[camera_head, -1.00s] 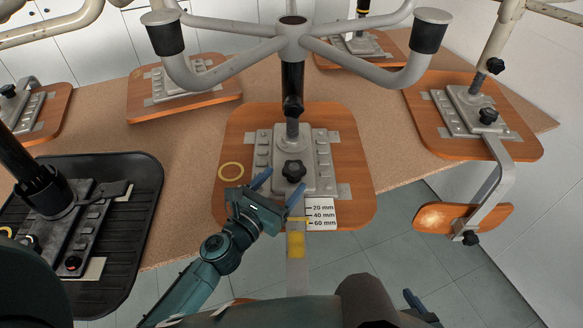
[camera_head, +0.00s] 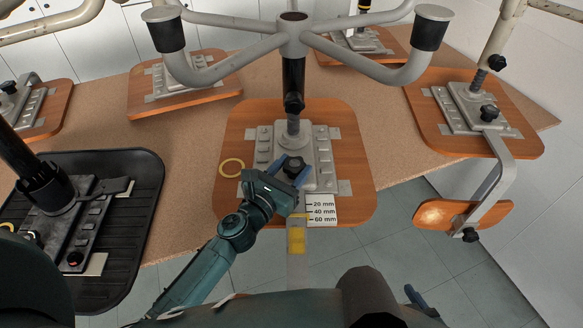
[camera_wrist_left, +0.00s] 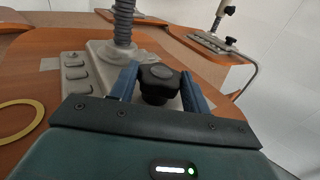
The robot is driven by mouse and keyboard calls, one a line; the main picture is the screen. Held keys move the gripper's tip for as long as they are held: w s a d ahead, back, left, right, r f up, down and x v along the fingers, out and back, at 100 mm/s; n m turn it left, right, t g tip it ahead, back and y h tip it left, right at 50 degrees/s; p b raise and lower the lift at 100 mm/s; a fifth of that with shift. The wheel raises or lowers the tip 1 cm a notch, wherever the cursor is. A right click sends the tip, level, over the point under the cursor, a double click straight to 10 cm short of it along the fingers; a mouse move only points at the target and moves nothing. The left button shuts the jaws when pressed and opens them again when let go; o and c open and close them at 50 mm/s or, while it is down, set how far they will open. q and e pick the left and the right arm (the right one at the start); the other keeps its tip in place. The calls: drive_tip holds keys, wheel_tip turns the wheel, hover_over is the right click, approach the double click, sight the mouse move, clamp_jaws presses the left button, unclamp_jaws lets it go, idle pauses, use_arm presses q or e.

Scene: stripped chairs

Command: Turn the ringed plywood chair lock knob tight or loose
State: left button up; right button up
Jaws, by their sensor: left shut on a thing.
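The plywood chair seat (camera_head: 345,205) lies upside down on the bench, with a yellow ring (camera_head: 232,167) flat on it left of the grey metal mechanism plate (camera_head: 322,160). The black lobed lock knob (camera_head: 295,164) is at the near part of that plate. My left gripper (camera_head: 293,168) is shut on the knob, one finger on each side. The left wrist view shows the knob (camera_wrist_left: 160,82) between the blue fingers, and part of the ring (camera_wrist_left: 20,120). A blue tip of my right gripper (camera_head: 416,298) shows at the bottom edge; its jaws cannot be made out.
A 20/40/60 mm label (camera_head: 321,211) sits at the seat's near edge, beside a bar with a yellow sleeve (camera_head: 296,240). The chair's legs (camera_head: 345,55) spread above. A black seat (camera_head: 140,185) lies left, another plywood chair (camera_head: 430,105) right.

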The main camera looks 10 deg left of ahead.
use_arm(q)
drive_tip(key=c, duration=0.3)
drive_tip(key=shift+c, duration=0.2)
drive_tip(key=shift+m+h, duration=0.3)
